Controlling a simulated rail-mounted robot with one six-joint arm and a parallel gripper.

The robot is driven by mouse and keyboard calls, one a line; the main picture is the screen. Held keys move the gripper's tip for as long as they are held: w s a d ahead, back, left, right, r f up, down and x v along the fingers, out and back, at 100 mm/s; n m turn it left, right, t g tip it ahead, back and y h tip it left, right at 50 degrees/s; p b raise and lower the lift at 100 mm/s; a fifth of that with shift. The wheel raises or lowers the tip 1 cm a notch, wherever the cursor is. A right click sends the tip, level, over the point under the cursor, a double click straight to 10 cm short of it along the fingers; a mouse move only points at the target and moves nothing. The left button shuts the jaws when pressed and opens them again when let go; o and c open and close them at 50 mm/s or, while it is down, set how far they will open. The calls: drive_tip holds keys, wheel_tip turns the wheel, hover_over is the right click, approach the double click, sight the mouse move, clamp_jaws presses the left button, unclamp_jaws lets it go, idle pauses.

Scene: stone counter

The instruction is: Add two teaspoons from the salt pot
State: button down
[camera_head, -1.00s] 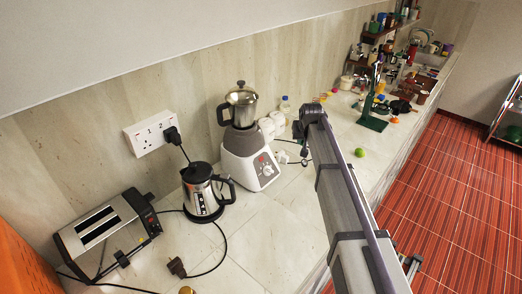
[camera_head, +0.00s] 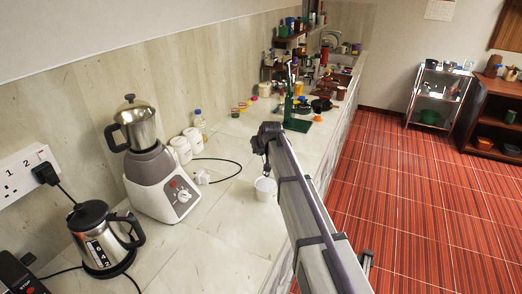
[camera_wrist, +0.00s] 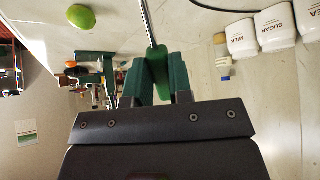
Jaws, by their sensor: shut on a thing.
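My gripper (camera_wrist: 158,78) is shut on the green handle of a utensil (camera_wrist: 156,60) with a thin metal shaft in the wrist view; its far end runs out of the picture. In the head view the wrist end of my arm is over the counter, and the fingers cannot be made out. A small white cup-like pot (camera_head: 265,188) shows below the wrist end, partly beside my arm; I see no label on it. No pot marked salt can be read. White canisters marked MILK (camera_wrist: 240,36) and SUGAR (camera_wrist: 274,26) stand to the right in the wrist view.
A blender (camera_head: 150,165) and steel kettle (camera_head: 103,238) stand at the left. A bottle (camera_head: 200,123) stands near the wall, with small coloured pots (camera_head: 235,112) beyond. A green stand (camera_head: 297,124) is farther back. A lime (camera_wrist: 81,16) lies on the counter. A black cord (camera_head: 238,165) crosses it.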

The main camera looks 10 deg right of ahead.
drive_tip(key=shift+t, duration=0.6)
drive_tip(key=f+b, duration=0.1)
drive_tip(key=s+f+b, duration=0.1)
drive_tip(key=b, duration=0.1)
drive_tip(key=f+b, duration=0.1)
drive_tip(key=f, duration=0.1)
drive_tip(key=shift+s+d, duration=0.1)
drive_tip(key=shift+s, duration=0.2)
drive_tip(key=w+g+p, duration=0.1)
drive_tip(key=g, duration=0.1)
drive_tip(key=w+g+p, duration=0.1)
drive_tip(key=g+p, duration=0.1)
drive_tip(key=w+g+p, duration=0.1)
drive_tip(key=g, duration=0.2)
drive_tip(key=shift+w+a+r+h+p, duration=0.2)
drive_tip(key=shift+a+r+h+p, duration=0.1)
drive_tip(key=shift+h+p, duration=0.1)
drive_tip(key=shift+d, duration=0.1)
